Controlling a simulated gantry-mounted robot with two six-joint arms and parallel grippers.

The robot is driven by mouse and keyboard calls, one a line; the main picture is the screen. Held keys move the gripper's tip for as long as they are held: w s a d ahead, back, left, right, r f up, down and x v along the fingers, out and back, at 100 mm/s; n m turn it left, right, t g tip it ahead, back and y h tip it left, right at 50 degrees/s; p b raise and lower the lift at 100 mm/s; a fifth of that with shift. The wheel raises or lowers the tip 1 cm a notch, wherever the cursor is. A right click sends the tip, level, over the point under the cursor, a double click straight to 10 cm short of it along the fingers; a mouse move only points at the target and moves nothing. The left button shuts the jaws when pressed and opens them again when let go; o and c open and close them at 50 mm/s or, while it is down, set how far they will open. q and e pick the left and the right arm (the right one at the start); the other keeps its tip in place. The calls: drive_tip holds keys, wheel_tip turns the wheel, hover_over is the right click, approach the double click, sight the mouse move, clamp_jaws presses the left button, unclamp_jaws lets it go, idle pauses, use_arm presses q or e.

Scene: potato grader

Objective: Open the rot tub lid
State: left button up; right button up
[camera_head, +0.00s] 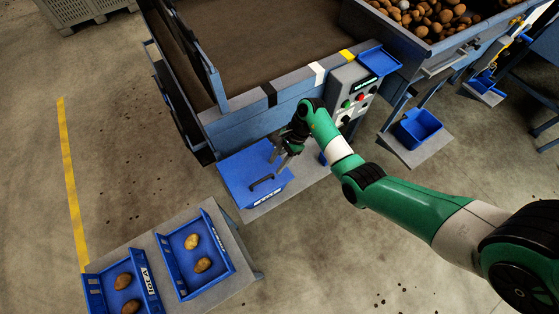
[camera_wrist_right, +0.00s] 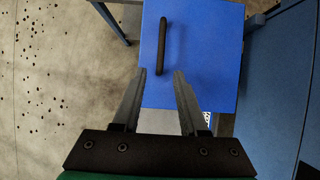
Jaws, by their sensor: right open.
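The rot tub with its blue lid (camera_head: 252,171) stands on a grey stand beside the grader, and the lid lies flat and closed. A black bar handle (camera_head: 262,181) is on the lid's top near its front edge. In the right wrist view the lid (camera_wrist_right: 210,60) fills the top middle and the handle (camera_wrist_right: 162,46) runs lengthwise. My right gripper (camera_head: 277,158) is over the lid, open and empty. In the right wrist view its fingertips (camera_wrist_right: 161,71) lie just below the handle's near end, apart from each other. My left gripper is not in view.
Two blue trays (camera_head: 167,284) with potatoes stand on a grey table at the lower left. The grader's blue frame (camera_head: 235,127) and control box (camera_head: 346,98) rise behind the tub. A blue bin (camera_head: 416,127) stands at the right. Open floor lies left.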

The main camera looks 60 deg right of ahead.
sight(269, 176)
drive_tip(key=b+x, duration=0.3)
drive_tip(key=x, duration=0.1)
drive_tip(key=shift+f, duration=0.35)
drive_tip(key=shift+b+x, duration=1.25)
drive_tip(key=shift+x, duration=0.5)
drive_tip(key=shift+w+a+r, duration=0.1)
drive_tip(key=shift+a, duration=0.05)
clamp_jaws()
